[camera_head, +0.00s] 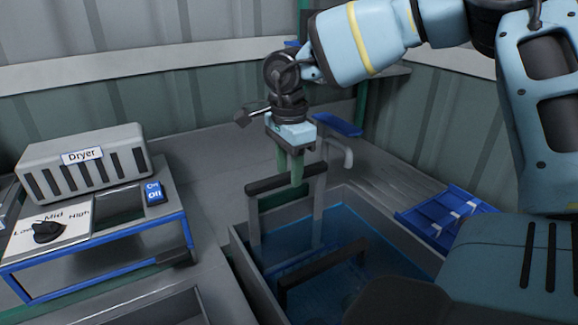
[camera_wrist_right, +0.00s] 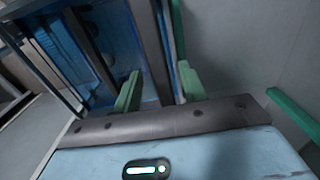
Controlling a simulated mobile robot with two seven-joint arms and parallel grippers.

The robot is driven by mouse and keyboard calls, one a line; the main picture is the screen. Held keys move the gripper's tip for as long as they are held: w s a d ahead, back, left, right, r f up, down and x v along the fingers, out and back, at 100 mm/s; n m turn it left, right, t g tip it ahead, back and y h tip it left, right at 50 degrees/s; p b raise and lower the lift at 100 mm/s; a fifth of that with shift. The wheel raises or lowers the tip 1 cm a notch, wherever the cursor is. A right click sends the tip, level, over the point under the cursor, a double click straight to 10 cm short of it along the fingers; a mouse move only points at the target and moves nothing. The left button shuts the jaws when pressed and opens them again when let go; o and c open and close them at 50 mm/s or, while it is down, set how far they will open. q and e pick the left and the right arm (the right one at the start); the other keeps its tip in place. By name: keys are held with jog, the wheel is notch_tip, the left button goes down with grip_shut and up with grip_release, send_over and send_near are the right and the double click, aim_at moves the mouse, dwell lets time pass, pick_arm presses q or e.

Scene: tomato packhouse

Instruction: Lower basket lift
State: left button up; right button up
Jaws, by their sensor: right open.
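The basket lift (camera_head: 318,210) is a grey frame with a black crossbar handle (camera_head: 262,187), standing raised at the back of the water tank (camera_head: 240,262). My right gripper (camera_head: 291,172) points down at the handle, with its green fingers open. In the right wrist view, the dark handle bar (camera_wrist_right: 148,45) runs between the two green fingers (camera_wrist_right: 160,88), with gaps beside it. A second black bar (camera_head: 320,265) sits lower, over the blue water. My left gripper is out of view.
A grey dryer (camera_head: 85,160) with an On/Off switch (camera_head: 154,193) and a dial (camera_head: 47,231) stands on the left. A grey pipe (camera_head: 342,150) stands behind the lift. Corrugated walls close the back.

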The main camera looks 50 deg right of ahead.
grip_shut()
notch_tip(320, 180, down, 4)
jog(key=b, duration=0.3)
jog(key=shift+f, duration=0.3)
jog(key=shift+s, duration=0.15)
grip_release()
jog(key=shift+r, duration=0.2)
